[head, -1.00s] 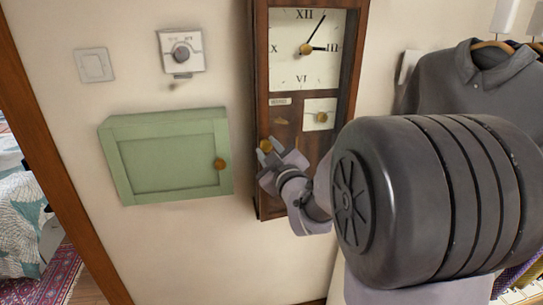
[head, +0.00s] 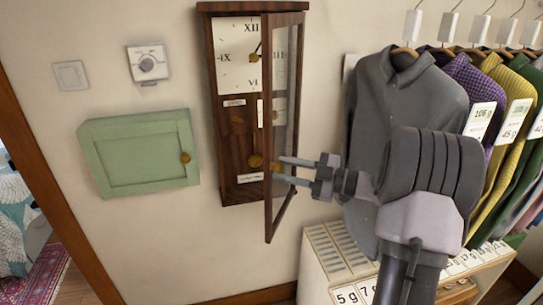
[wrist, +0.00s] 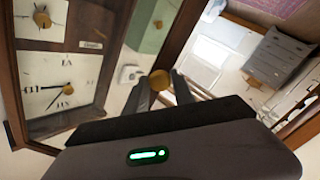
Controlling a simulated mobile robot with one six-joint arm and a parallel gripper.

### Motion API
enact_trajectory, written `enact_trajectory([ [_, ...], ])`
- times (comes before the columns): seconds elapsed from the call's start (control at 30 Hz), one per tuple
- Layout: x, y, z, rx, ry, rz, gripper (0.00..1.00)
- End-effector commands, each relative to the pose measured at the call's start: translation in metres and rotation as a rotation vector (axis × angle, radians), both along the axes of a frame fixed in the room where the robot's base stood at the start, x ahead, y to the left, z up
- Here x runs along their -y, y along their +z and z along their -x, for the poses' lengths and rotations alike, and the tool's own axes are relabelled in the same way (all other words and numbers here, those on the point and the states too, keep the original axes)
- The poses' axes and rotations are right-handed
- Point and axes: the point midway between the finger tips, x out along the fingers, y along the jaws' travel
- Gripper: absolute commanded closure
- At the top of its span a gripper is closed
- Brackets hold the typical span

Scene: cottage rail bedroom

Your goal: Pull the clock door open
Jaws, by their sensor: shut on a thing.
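The wall clock (head: 228,140) has a dark wooden case with a white dial. Its glazed door (head: 285,110) stands swung out from the case, hinged on the right, with its free edge toward me. My gripper (head: 280,169) is shut on the door's small brass knob (wrist: 159,80), which shows between the fingertips in the wrist view. The clock face also shows at left in the wrist view (wrist: 62,85). The brass pendulum bob (head: 256,160) hangs inside the case.
A green cabinet (head: 140,155), a thermostat dial (head: 148,63) and a switch (head: 71,75) are on the wall at left. Hanging shirts (head: 400,130) and a low cabinet with weight labels (head: 335,262) stand close at right. Free wall lies below the clock.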

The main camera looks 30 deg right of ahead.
Motion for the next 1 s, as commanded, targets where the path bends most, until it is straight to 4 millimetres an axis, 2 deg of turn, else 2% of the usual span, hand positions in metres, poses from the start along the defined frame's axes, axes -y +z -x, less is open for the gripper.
enact_trajectory([
  [0.03,0.005,0.005,0.004,0.0,0.018,0.0,1.0],
  [0.3,0.02,0.002,0.017,0.002,0.094,0.002,1.0],
  [0.8,0.023,0.0,0.019,0.003,0.109,0.002,1.0],
  [0.83,0.023,0.0,0.019,0.003,0.109,0.002,0.68],
  [0.93,0.023,0.0,0.019,0.003,0.109,0.001,0.48],
  [1.0,0.023,0.0,0.019,0.003,0.109,0.0,0.48],
])
